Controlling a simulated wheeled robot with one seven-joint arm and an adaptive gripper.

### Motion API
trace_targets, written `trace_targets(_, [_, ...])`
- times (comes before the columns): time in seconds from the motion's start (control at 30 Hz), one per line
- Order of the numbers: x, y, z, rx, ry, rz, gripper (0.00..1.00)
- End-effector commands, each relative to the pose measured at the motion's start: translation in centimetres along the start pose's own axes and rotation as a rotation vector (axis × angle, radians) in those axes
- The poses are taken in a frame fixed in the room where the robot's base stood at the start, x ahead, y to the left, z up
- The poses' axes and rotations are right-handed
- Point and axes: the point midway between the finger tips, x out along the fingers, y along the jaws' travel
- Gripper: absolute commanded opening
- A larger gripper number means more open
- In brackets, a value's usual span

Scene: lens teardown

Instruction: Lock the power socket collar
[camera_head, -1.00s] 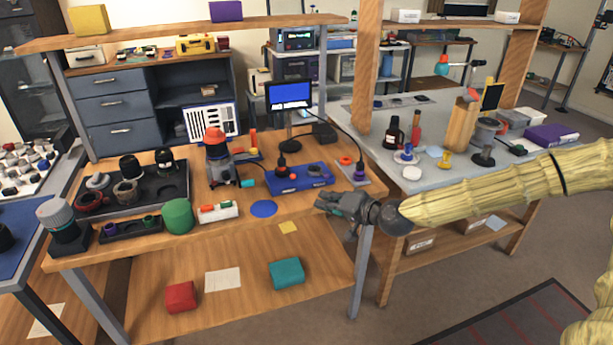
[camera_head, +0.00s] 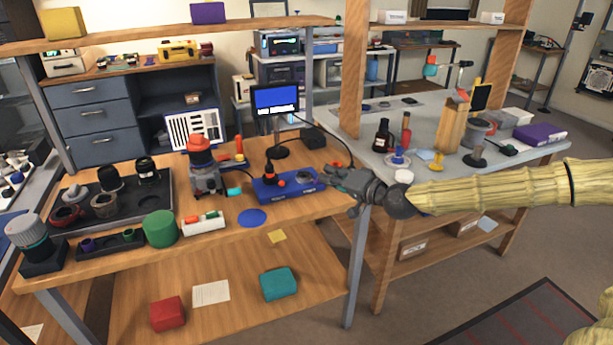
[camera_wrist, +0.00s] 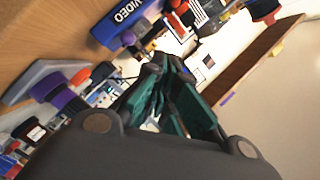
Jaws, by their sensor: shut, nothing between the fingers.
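My gripper (camera_head: 338,180) is shut and empty over the right end of the wooden bench, just right of the blue box (camera_head: 300,192). In the wrist view my gripper (camera_wrist: 165,75) points past the blue box (camera_wrist: 108,28), labelled VIDEO. A grey plate (camera_wrist: 32,80) with a purple collar-like part (camera_wrist: 47,88) and an orange knob (camera_wrist: 80,76) shows at left there, apart from the fingers. In the head view my gripper hides most of that plate. A black plug (camera_head: 269,169) stands on the blue box. I cannot tell which part is the power socket collar.
A small monitor (camera_head: 275,100) stands behind the blue box, with a dark cable running right. A blue disc (camera_head: 252,218) lies in front. A dark tray (camera_head: 110,200) of lens parts is at left. A grey-topped table (camera_head: 440,180) with bottles and stands is at right.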

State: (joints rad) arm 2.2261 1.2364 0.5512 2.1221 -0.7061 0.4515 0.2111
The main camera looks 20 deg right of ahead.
Motion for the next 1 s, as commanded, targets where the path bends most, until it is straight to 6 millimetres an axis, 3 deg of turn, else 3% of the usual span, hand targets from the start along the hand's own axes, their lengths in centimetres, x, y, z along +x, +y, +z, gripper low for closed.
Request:
trace_targets(0.27, [2.5, 0.1, 0.2, -0.002, -0.003, 0.001, 0.0])
trace_targets(0.83, [9.9, 0.0, 0.1, -0.002, -0.001, 0.0, 0.0])
trace_targets(1.0, [10.4, 0.0, 2.3, 0.001, -0.002, 0.0, 0.0])
